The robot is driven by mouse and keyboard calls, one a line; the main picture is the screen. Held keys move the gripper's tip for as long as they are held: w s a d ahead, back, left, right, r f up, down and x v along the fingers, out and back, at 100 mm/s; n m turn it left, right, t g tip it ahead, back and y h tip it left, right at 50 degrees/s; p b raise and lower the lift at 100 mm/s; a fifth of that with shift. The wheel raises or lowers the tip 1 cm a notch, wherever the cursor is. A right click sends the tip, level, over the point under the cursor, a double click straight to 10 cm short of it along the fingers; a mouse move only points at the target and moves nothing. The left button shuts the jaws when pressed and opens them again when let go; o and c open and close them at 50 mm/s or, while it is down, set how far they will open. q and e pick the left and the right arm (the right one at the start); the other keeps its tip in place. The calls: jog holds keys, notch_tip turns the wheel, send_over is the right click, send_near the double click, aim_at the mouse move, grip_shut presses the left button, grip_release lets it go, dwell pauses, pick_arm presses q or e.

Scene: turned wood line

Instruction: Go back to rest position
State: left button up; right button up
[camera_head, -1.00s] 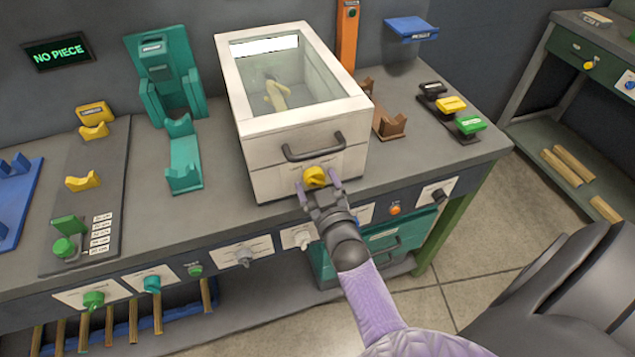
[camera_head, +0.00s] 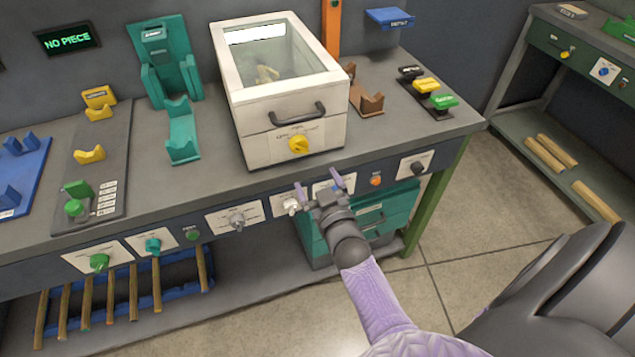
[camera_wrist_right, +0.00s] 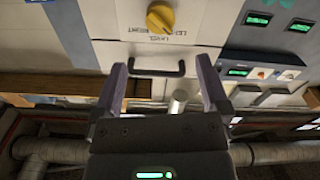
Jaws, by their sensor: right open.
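My right gripper (camera_head: 318,186) is open and empty in front of the workbench, below the white box. Its two purple fingers stand apart with nothing between them, as the right wrist view (camera_wrist_right: 160,66) also shows. The yellow knob (camera_head: 298,144) on the front of the white glass-topped box (camera_head: 290,104) is clear of the fingers. In the right wrist view the yellow knob (camera_wrist_right: 160,17) is beyond the fingertips. My left gripper is in neither view.
The bench front panel (camera_head: 265,221) with knobs is close to my right gripper. Green drawers (camera_head: 372,221) are under the bench. A second bench (camera_head: 560,165) with wooden pieces stands at the right. Open floor (camera_head: 475,230) lies between them.

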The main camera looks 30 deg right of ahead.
jog(key=s+a+f+n+g+y+b, duration=0.1)
jog(key=s+a+f+g+y, duration=0.2)
jog(key=s+f, duration=0.6)
jog(key=s+a+f+g, duration=0.3)
jog(key=s+f+g, duration=0.15)
jog(key=f, duration=0.85)
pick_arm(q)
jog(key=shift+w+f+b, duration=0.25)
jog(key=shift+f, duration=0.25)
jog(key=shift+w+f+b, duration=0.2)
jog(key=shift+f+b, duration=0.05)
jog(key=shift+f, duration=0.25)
pick_arm(e)
jog(key=s+f+n+g, duration=0.1)
jog(key=s+f+g, duration=0.3)
jog(key=s, duration=0.8)
jog(key=s+a+f+g, duration=0.1)
jog(key=s+f+g, duration=0.4)
jog(key=s, duration=0.8)
jog(key=shift+f+n+y, duration=0.2)
jog(key=shift+n+y, duration=0.2)
jog(key=shift+g, duration=0.25)
